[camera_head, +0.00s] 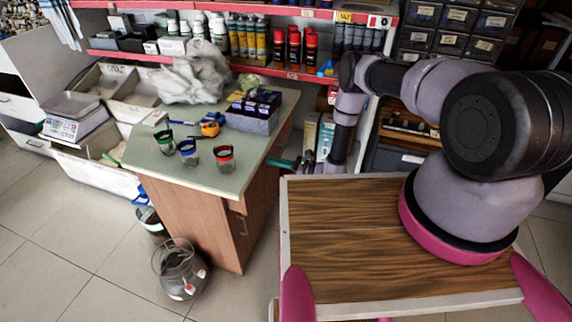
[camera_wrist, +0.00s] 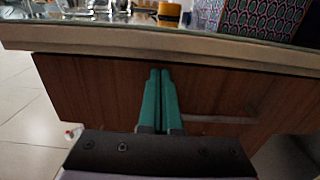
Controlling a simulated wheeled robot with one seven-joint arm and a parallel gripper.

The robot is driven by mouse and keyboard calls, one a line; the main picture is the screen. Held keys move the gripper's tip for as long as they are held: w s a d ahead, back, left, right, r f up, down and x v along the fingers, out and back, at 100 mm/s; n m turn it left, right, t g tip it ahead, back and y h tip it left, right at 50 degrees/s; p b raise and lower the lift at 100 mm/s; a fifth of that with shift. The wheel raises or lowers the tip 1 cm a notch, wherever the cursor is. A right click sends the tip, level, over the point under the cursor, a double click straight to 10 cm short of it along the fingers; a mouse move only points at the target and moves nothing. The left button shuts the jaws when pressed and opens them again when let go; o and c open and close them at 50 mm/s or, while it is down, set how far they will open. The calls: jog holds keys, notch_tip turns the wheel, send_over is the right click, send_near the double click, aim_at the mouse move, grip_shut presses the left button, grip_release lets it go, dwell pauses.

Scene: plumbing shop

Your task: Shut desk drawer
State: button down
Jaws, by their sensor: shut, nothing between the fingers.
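The desk (camera_head: 165,170) has a pale green top and brown wooden sides. In the wrist view a brown wooden front (camera_wrist: 95,95), which looks like the drawer's, lies under the light desk-top edge (camera_wrist: 120,42), with a pale bar-like handle (camera_wrist: 218,120) to the right of my fingers. My gripper (camera_wrist: 160,72) has its teal fingers shut together and empty, pointing at this front just below the edge. I cannot tell whether they touch it, or how far the drawer stands out. In the head view my gripper (camera_head: 284,164) is at the desk's right side; the drawer is not clearly visible there.
Cups (camera_head: 187,152), a yellow tape measure (camera_head: 210,128), a box of blue packs (camera_head: 254,110) and a plastic bag (camera_head: 192,75) are on the desk. A glass jar (camera_head: 180,270) stands on the floor. Shelves (camera_head: 300,75) line the back.

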jog(key=shift+w+a, duration=0.2)
jog(key=shift+a, duration=0.25)
jog(key=shift+a, duration=0.1)
jog(key=x, duration=0.8)
jog(key=shift+a, duration=0.3)
jog(key=shift+w+r, duration=0.15)
jog(key=shift+w, duration=0.05)
